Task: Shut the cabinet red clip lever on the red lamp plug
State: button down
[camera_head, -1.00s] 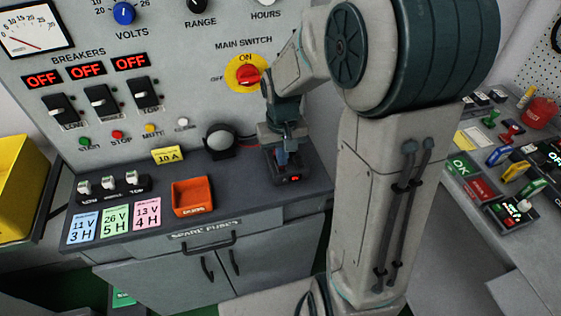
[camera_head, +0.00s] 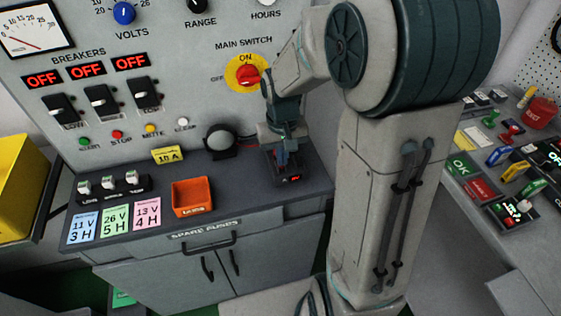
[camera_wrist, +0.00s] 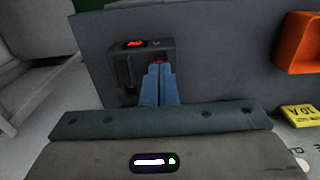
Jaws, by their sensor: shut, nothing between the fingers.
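A small dark block (camera_wrist: 168,50) with a lit red display stands on the cabinet's dark top. It also shows at the cabinet's right end in the head view (camera_head: 290,180). My gripper (camera_wrist: 160,66) is shut, its blue fingers together and pointing at the block's right half. A small bit of red shows right at the fingertips; I cannot tell whether it is the red clip lever or the plug. In the head view my gripper (camera_head: 283,158) comes down from above over the block and hides most of it. The lever's position and any contact are hidden.
A black round lamp-like part (camera_head: 220,140) with a red wire stands left of the block. An orange tray (camera_head: 192,197) and yellow 10 A card (camera_head: 167,155) are further left. The red main switch (camera_head: 247,75) is on the panel behind my wrist. A side bench (camera_head: 520,260) stands at right.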

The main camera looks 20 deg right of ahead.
jog(key=shift+f+b, duration=0.8)
jog(key=shift+f, duration=0.2)
dwell(0.3)
jog(key=shift+r+p, duration=1.9)
jog(key=shift+r, duration=0.65)
jog(key=shift+s+r, duration=0.15)
jog(key=shift+r, duration=0.05)
jog(key=s+r+t, duration=0.3)
jog(key=s+r, duration=0.6)
jog(key=s, duration=0.5)
jog(key=shift+s, duration=0.15)
